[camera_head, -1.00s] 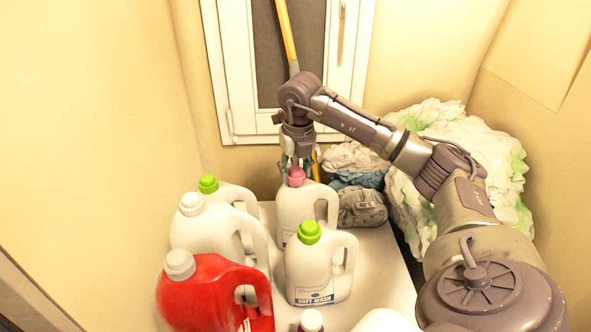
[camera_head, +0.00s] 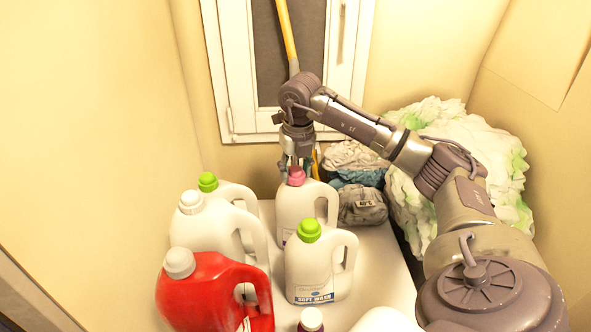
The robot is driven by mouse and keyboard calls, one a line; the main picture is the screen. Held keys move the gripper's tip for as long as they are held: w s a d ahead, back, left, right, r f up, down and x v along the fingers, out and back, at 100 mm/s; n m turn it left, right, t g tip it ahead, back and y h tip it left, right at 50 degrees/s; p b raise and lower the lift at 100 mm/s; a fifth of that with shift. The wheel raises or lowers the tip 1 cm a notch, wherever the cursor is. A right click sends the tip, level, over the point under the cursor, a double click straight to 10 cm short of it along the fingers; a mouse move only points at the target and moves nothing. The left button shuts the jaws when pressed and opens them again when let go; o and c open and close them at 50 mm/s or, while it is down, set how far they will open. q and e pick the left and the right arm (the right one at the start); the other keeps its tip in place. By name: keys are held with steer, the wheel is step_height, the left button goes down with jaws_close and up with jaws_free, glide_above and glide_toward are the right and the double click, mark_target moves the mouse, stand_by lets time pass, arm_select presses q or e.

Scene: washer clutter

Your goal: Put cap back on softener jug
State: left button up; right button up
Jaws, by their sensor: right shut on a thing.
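A white jug (camera_head: 293,205) stands upright at the back of the white surface. A pink cap (camera_head: 296,176) is at its mouth; I cannot tell whether it is seated or just resting there. My right gripper (camera_head: 295,163) points down over this jug, shut on the pink cap. The fingers partly hide the cap's top. No label I can read says which jug is the softener. A nearer white jug (camera_head: 315,270) with a green cap is labelled "SOFT WASH". My left gripper is not in view.
A red jug (camera_head: 205,290) and white jugs (camera_head: 215,235) crowd the left of the white surface (camera_head: 378,270). Folded cloths (camera_head: 360,205) and a large white-green bundle (camera_head: 450,155) lie at the back right. A window (camera_head: 233,80) is behind.

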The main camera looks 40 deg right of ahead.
steer(key=shift+f, duration=0.1)
steer(key=m+p, duration=0.1)
steer(key=m, duration=0.2)
steer(key=shift+m, duration=0.4)
steer(key=m+p, duration=0.1)
steer(key=m, duration=0.2)
steer(key=shift+m+g+h, duration=0.3)
steer(key=m+p, duration=0.1)
steer(key=m, duration=0.4)
steer(key=shift+g, duration=0.3)
steer(key=m, duration=0.2)
steer(key=shift+m, duration=0.3)
steer(key=o, duration=1.4)
steer(key=shift+c, duration=0.2)
